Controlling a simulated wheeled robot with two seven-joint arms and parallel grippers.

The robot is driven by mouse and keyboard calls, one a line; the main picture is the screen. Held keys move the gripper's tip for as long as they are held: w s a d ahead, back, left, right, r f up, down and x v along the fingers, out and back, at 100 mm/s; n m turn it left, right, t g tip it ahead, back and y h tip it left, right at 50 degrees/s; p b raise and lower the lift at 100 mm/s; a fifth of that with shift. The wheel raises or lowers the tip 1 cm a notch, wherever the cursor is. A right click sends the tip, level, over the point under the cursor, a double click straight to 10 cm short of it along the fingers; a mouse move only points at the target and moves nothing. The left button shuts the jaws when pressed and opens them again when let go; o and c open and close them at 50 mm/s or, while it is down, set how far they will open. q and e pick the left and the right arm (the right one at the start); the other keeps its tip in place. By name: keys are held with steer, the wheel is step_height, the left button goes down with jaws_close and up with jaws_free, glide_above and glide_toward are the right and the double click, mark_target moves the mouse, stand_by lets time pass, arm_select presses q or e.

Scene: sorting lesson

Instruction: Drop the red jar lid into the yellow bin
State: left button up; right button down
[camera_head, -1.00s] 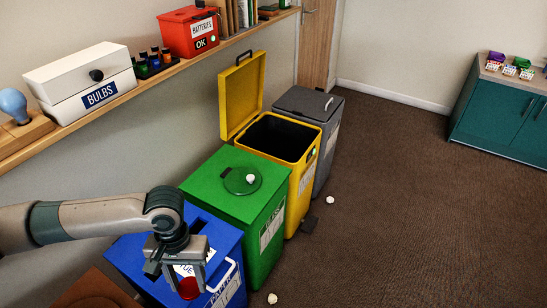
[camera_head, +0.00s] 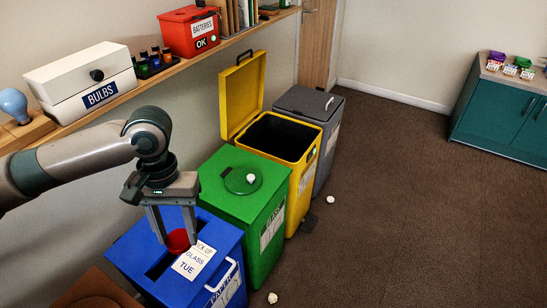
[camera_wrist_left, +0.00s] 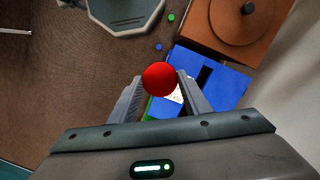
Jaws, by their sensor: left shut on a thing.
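My left gripper (camera_head: 174,228) is shut on the red jar lid (camera_head: 179,241) and points down above the blue bin (camera_head: 222,243). The lid also shows between the fingertips in the left wrist view (camera_wrist_left: 160,79). The yellow bin (camera_head: 302,190) stands farther back, beyond the green bin, with its lid (camera_head: 242,92) raised and its dark inside showing. A white card reading "PICK UP GLASS TUE" (camera_head: 194,262) lies on top of the blue bin. My right gripper is not in view.
The green bin (camera_head: 240,205) has a round lid with a white ball on it. A grey bin (camera_head: 318,105) with its lid shut stands behind the yellow one. A shelf along the wall holds a bulbs box (camera_head: 82,82) and a red battery box (camera_head: 190,30). The floor at right is mostly clear.

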arm_select(q)
steer(key=shift+f, duration=0.15)
stand_by(0.4)
steer(key=s+f, duration=0.4)
steer(key=f, duration=1)
steer(key=shift+f, duration=0.4)
steer(key=shift+w, duration=0.15)
